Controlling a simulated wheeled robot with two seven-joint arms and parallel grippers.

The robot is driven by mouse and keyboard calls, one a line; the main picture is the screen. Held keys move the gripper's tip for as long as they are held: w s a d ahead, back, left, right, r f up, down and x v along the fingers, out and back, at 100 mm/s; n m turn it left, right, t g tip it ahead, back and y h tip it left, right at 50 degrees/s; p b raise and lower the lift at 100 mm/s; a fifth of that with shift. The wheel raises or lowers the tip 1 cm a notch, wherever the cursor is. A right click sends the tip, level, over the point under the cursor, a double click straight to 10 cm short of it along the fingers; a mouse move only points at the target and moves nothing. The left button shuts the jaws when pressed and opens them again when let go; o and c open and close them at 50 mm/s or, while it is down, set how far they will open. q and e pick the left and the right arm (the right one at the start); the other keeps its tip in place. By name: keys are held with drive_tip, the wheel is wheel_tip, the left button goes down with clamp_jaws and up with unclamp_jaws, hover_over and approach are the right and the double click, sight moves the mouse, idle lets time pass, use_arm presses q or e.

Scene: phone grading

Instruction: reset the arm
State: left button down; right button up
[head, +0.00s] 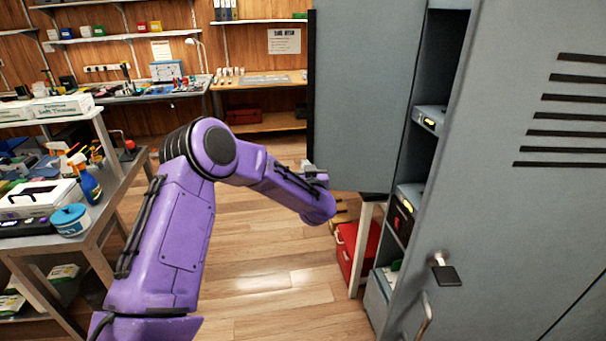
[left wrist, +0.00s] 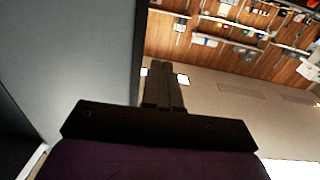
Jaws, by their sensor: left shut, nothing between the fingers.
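My left arm is purple and reaches from the lower left toward the open grey cabinet door (head: 365,90) in the head view. The arm is bent, with its elbow high and its wrist low. My left gripper (head: 309,168) is small there and partly hidden by the wrist, close to the lower edge of the door. In the left wrist view the dark fingers (left wrist: 167,80) are together with nothing between them. The door fills the left of that view, beside the fingers. I cannot tell whether they touch it. My right gripper is in neither view.
A grey cabinet (head: 530,210) with open shelves stands at the right, with a key (head: 445,271) in its front. A red box (head: 355,250) sits low behind the door. A cluttered workbench (head: 110,215) is at the left. The wooden floor (head: 265,290) between is clear.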

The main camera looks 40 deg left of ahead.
use_arm(q)
drive_tip(key=s+d+f+g+h+b, duration=0.1)
drive_tip(key=s+d+f+h, duration=0.2)
drive_tip(key=s+d+f, duration=0.4)
drive_tip(key=s+d+f+h+b, duration=0.1)
drive_tip(key=s+d+f+h, duration=0.25)
drive_tip(key=f, duration=0.65)
drive_tip(key=s+d+f+g+h, duration=0.1)
drive_tip(key=s+d+f+h, duration=0.1)
drive_tip(key=s+d+f, duration=0.5)
drive_tip(key=s+d+f+m+g+b, duration=0.1)
drive_tip(key=s+f+g, duration=0.1)
drive_tip(key=s+f, duration=0.3)
drive_tip(key=s+d+f+m+g+h+b, duration=0.1)
drive_tip(key=s+f, duration=0.4)
drive_tip(key=s, duration=0.6)
drive_tip(key=s+d+f+m+g+h+b, duration=0.1)
drive_tip(key=s+d+f+g, duration=0.1)
drive_tip(key=s+f, duration=0.3)
drive_tip(key=s+g, duration=0.1)
drive_tip(key=s, duration=0.2)
drive_tip(key=shift+s+f, duration=0.15)
drive_tip(key=shift+s, duration=0.05)
